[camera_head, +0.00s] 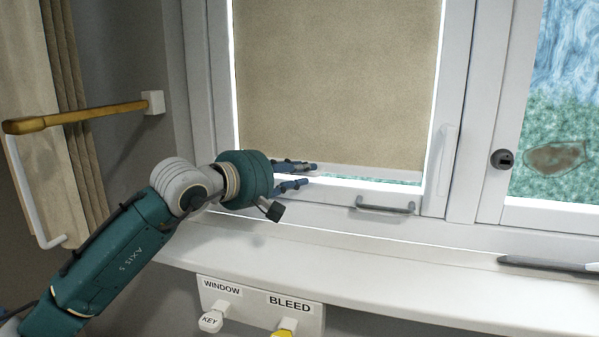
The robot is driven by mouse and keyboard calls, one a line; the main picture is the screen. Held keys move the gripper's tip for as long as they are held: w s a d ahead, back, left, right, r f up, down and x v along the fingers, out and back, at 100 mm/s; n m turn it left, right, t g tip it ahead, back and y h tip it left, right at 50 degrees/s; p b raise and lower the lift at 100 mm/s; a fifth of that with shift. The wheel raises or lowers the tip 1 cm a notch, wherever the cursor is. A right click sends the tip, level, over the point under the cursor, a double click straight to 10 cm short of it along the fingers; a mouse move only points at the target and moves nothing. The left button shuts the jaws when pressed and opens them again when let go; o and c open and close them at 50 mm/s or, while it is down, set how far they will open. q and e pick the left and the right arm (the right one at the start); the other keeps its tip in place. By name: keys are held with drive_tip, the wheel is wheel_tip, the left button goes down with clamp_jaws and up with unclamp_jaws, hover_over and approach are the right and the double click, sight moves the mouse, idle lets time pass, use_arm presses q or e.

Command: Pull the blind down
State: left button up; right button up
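The beige blind (335,80) hangs over the left window pane and covers nearly all of it. Its pale bottom bar (370,172) hangs a little above the lower window frame, with a thin bright strip of glass below it. My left gripper (304,175) is at the left part of the bottom bar. One dark finger lies at the bar's upper edge and the other just below it, with a small gap between them. I cannot tell whether they grip the bar. My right gripper is not in view.
A white sill (420,275) runs below the window. A grey handle (385,207) sits on the lower frame. A dark pen-like object (540,264) lies at the right. Labelled key hooks (262,304) hang below the sill. A wooden bar (80,115) juts out at the left.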

use_arm(q)
drive_tip(key=shift+s+f, duration=0.15)
drive_tip(key=shift+f, duration=0.25)
drive_tip(key=v, duration=1.1)
drive_tip(key=shift+s+a+r, duration=0.2)
drive_tip(key=shift+a+r, duration=0.1)
drive_tip(key=shift+a+r, duration=0.1)
